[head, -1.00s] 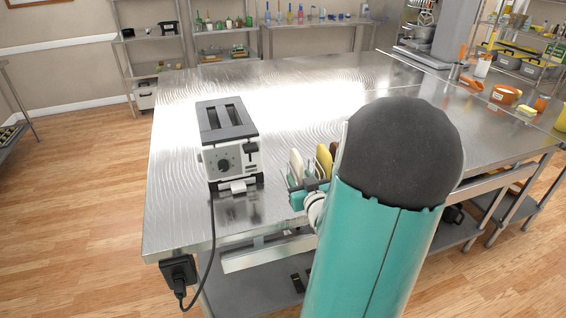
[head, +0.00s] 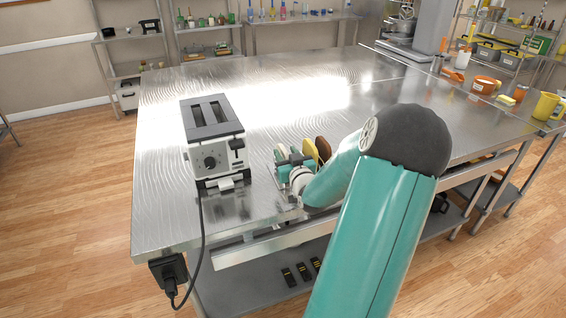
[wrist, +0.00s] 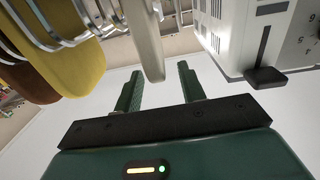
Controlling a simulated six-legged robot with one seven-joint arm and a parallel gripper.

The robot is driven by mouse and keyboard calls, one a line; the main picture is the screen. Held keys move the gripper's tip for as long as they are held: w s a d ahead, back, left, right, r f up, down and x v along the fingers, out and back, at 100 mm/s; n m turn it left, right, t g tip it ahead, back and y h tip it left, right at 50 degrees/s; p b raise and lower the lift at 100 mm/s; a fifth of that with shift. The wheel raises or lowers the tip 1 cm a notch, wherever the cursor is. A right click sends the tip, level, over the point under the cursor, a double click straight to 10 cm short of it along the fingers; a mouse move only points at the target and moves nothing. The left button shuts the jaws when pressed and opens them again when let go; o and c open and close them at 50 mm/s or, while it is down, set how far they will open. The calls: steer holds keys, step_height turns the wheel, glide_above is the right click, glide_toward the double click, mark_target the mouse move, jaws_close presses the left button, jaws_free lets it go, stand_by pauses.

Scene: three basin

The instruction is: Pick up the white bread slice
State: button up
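The white bread slice (wrist: 148,38) stands on edge in a wire rack (wrist: 95,22) in the wrist view. Its near edge shows in the gap between the fingertips of my gripper (wrist: 160,80), which is open. I see no clear contact between either finger and the slice. A yellow slice (wrist: 72,50) and a brown slice (wrist: 22,82) stand in the rack to its left. In the head view, the yellow slice (head: 310,150) and brown slice (head: 323,149) show beyond my gripper (head: 284,166), which partly hides the white slice and rack.
A white toaster (head: 212,150) with two slots stands left of my gripper, close on the right in the wrist view (wrist: 265,40). Its cord hangs over the front edge of the metal table (head: 165,215). The table behind is clear. Cups and containers stand at the far right.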

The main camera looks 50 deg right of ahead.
mark_target(283, 148)
steer(key=x, duration=0.3)
steer(key=shift+w+d+f, duration=0.1)
steer(key=shift+w+d, duration=0.1)
steer(key=shift+c, duration=0.2)
jaws_close()
